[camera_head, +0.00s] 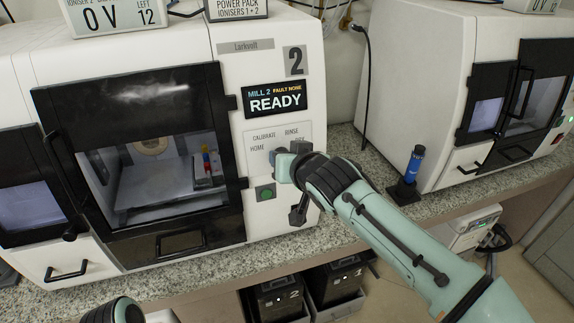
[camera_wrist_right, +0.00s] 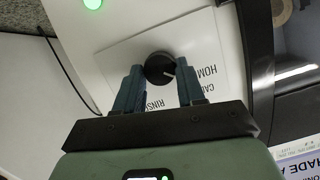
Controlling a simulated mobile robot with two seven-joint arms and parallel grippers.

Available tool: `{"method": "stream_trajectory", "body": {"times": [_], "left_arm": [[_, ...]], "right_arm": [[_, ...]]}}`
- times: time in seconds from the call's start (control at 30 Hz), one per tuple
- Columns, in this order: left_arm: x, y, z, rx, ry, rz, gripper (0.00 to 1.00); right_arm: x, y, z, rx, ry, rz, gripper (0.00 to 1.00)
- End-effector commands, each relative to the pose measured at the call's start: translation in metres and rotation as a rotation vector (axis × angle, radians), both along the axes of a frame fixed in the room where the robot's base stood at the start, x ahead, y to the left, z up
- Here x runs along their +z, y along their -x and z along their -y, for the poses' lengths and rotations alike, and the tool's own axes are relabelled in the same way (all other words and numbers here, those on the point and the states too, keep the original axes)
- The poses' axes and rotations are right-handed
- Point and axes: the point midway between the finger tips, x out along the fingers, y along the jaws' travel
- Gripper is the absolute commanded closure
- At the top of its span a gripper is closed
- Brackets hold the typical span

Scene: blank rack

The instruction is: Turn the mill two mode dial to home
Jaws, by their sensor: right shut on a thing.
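The mode dial (camera_wrist_right: 159,67) is a round black knob with a white pointer mark, on the white label panel (camera_head: 262,141) of mill two (camera_head: 226,165). In the right wrist view the pointer faces right, toward the side where the partly hidden HOME and CALIBRATE labels are; I cannot tell its exact setting. My right gripper (camera_wrist_right: 158,78) is shut on the dial, one blue-grey finger on each side. In the head view the right gripper (camera_head: 284,155) hides the dial and part of the RINSE-side lettering. My left gripper is not in view; only a left arm link shows at the bottom.
Mill two's display (camera_head: 275,100) reads READY. A green button (camera_head: 265,193) sits below the panel, and the dark door (camera_head: 140,150) is at its left. A blue tube in a black stand (camera_head: 409,175) is right of my arm on the speckled counter (camera_head: 345,215). A second machine (camera_head: 420,90) stands behind.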

Motion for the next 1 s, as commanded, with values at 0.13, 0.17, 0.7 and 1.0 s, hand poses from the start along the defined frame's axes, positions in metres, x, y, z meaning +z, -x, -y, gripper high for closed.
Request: {"method": "stream_trajectory", "body": {"times": [0.13, 0.17, 0.7, 1.0], "left_arm": [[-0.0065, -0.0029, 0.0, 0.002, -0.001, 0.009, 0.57], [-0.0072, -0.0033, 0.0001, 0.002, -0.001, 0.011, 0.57], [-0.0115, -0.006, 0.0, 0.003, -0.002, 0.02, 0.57], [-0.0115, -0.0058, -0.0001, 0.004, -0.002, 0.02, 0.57]], "right_arm": [[0.0003, -0.0001, -0.0007, 0.013, 0.08, 0.03, 0.92], [0.0003, 0.0001, -0.0009, 0.015, 0.094, 0.034, 0.92], [0.0018, 0.0005, -0.0016, 0.032, 0.192, 0.066, 0.92], [0.0016, 0.0005, -0.0017, 0.032, 0.192, 0.066, 0.45]]}}
